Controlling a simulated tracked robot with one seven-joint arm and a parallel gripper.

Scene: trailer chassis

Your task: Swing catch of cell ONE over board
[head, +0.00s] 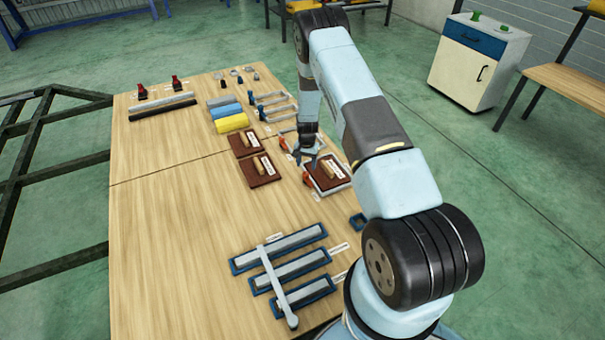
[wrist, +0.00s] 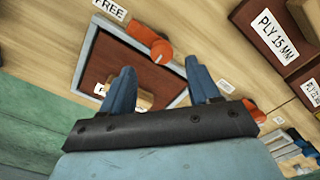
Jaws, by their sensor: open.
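A cell with a grey frame (head: 346,184) (wrist: 83,62) holds a brown board (head: 318,184) (wrist: 108,62) with a wooden block (head: 327,166) (wrist: 143,98) on it. An orange catch (wrist: 162,52) stands at the frame's edge, its arm pointing up-left toward a FREE label (wrist: 110,9). A second orange catch (wrist: 256,110) shows partly behind my gripper. In the head view, orange catches show at the cell's left edge (head: 307,180) and far corner (head: 283,143). My gripper (head: 306,152) (wrist: 160,68) is open and empty above the cell, fingers near the first catch. I cannot read which cell is ONE.
Two brown boards with blocks (head: 246,143) (head: 261,170) lie left of the cell; one label reads PLY 15 MM (wrist: 278,35). Blue trays with grey bars (head: 290,262) lie nearer.

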